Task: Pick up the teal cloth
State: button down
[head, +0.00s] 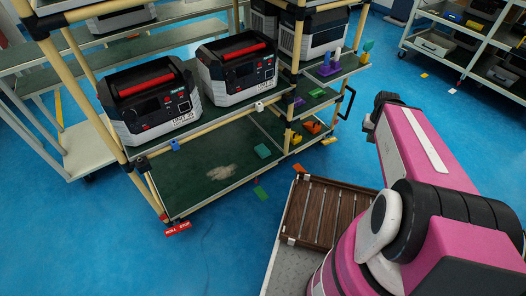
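I cannot make out a teal cloth for certain. A small teal-green item (367,46) stands at the right end of the rack's upper shelf, too small to tell what it is. No gripper fingers show, so I cannot see whether anything is held.
A tan-framed rack (215,198) holds black-and-grey power units with red handles (150,99) (238,70). A brown slatted deck (322,213) is beside my arm. Another rack (440,60) stands back right. Blue floor lies open at front left.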

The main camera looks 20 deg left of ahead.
aim_at(261, 150)
jog(key=j+u, duration=0.2)
jog(key=u, duration=0.3)
jog(key=l+u, duration=0.2)
jog(key=u, duration=0.8)
jog(key=j+z, duration=0.3)
jog(key=j, duration=0.3)
jog(key=j+z, duration=0.3)
jog(key=j, duration=0.35)
jog(key=i+j, duration=0.1)
jog(key=u, duration=0.05)
